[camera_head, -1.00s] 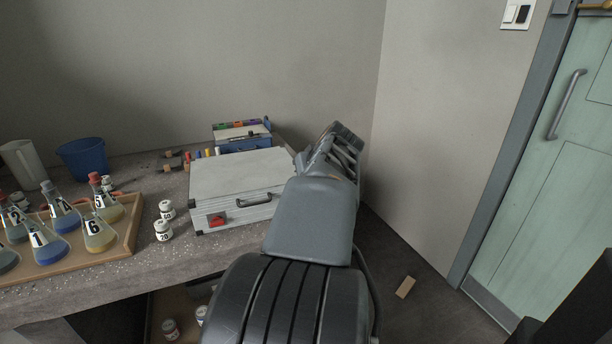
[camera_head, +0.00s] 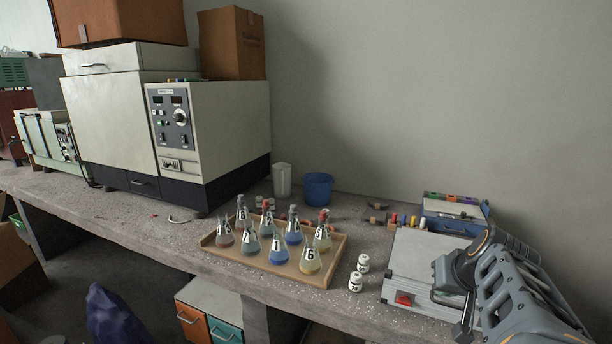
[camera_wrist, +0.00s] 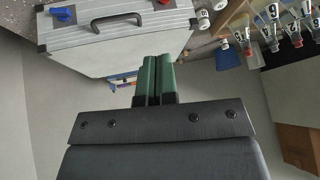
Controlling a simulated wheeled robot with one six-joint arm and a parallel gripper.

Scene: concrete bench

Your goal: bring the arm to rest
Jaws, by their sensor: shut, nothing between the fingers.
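My gripper (camera_wrist: 157,60) shows in the wrist view with its two green fingers together and nothing between them. In that view, a silver case (camera_wrist: 118,40) lies beyond the fingertips, across the top of the picture. In the head view, my arm is bent at the lower right, in front of the right part of the same case (camera_head: 408,262). The fingers cannot be made out clearly in the head view. Whether the gripper touches the case cannot be told; a gap seems to show in the wrist view.
A wooden tray (camera_head: 335,270) of numbered flasks stands mid-bench, with two white jars (camera_head: 355,282) between it and the case. A blue bucket (camera_head: 318,188), a blue box (camera_head: 450,212) and a large oven (camera_head: 230,125) stand further back. Bare bench (camera_head: 150,215) shows at left.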

